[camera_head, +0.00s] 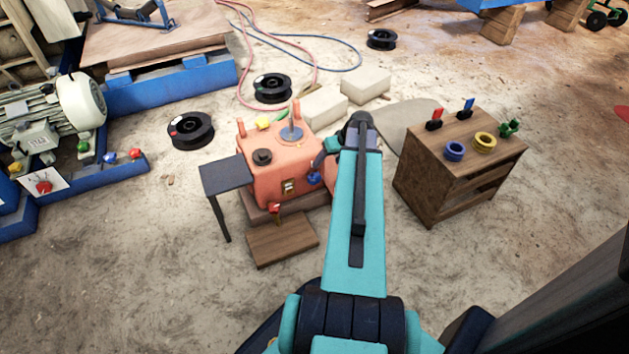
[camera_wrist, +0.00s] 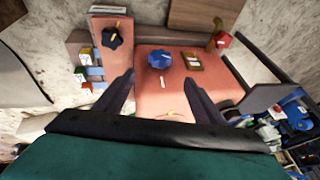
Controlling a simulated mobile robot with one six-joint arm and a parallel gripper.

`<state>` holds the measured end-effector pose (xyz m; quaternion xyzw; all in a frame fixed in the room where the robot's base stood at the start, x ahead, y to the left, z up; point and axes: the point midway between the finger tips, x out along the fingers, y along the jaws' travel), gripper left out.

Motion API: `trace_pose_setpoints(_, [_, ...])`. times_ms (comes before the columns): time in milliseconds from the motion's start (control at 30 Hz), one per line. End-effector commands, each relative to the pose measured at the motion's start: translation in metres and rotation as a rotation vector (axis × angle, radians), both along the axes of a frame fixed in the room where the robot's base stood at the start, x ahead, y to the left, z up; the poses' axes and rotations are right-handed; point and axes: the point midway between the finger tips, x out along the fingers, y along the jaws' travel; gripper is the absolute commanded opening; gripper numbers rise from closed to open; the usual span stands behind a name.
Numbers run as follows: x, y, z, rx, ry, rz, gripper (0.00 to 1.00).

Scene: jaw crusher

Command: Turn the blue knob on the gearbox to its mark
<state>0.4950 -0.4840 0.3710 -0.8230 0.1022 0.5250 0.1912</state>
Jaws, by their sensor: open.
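The orange gearbox (camera_head: 262,178) stands left of my arm in the head view, and its face (camera_wrist: 175,98) fills the middle of the wrist view. The blue knob (camera_wrist: 160,60) sits on this face with a pale pointer line across it, tilted in the picture. A short pale mark (camera_wrist: 163,84) lies on the face just below the knob in the wrist view. The knob also shows in the head view (camera_head: 314,179). My gripper (camera_wrist: 160,79) is open and empty, its fingers apart on either side of the mark, not touching the knob.
A black knob (camera_wrist: 112,38) with a yellow pointer and a red knob (camera_wrist: 222,40) flank the blue one. A small dark table (camera_head: 226,176) stands left of the gearbox. A wooden cabinet (camera_head: 450,165) with rings and small handles stands to the right.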

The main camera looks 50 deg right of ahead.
Motion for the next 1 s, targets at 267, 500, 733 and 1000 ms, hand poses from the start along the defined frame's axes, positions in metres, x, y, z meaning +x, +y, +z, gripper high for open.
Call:
trace_pose_setpoints(267, [0.0, 0.001, 0.0, 0.0, 0.001, 0.0, 0.63])
trace_pose_setpoints(500, [0.004, 0.001, -0.009, 0.002, 0.001, 0.001, 0.63])
trace_pose_setpoints(733, [0.015, 0.002, -0.033, 0.001, 0.001, 0.002, 0.63])
trace_pose_setpoints(1000, [0.032, 0.003, -0.068, 0.002, 0.002, 0.003, 0.63])
